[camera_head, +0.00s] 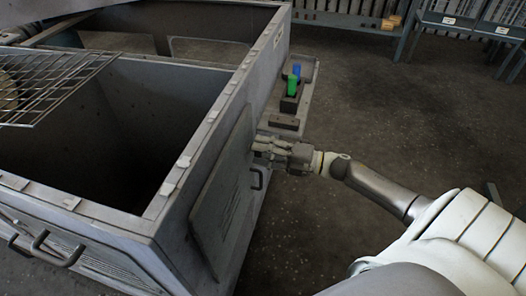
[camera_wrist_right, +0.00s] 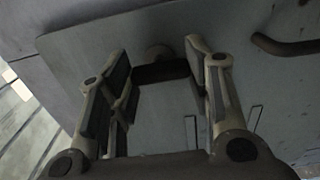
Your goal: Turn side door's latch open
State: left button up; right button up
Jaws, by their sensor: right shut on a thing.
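The side door (camera_head: 222,195) is a flat grey panel on the right outer wall of the housing. It fills much of the right wrist view (camera_wrist_right: 90,45). The door's latch (camera_wrist_right: 160,72) shows there as a dark bar below a round knob, between the fingers. My right gripper (camera_head: 262,150) reaches in from the right to the far edge of the door and is shut on the latch. Its fingers also show in the right wrist view (camera_wrist_right: 160,78), one on each side of the bar. In the head view the gripper hides the latch. My left gripper is out of view.
A curved door handle (camera_head: 258,179) sits just below the gripper and shows in the right wrist view (camera_wrist_right: 285,45). A ledge with a green switch (camera_head: 293,85) and a blue one (camera_head: 297,70) stands beyond. Open floor (camera_head: 390,115) lies to the right.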

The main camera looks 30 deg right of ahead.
jog(key=o, duration=1)
jog(key=v, duration=1.2)
jog(key=shift+a+f, duration=0.1)
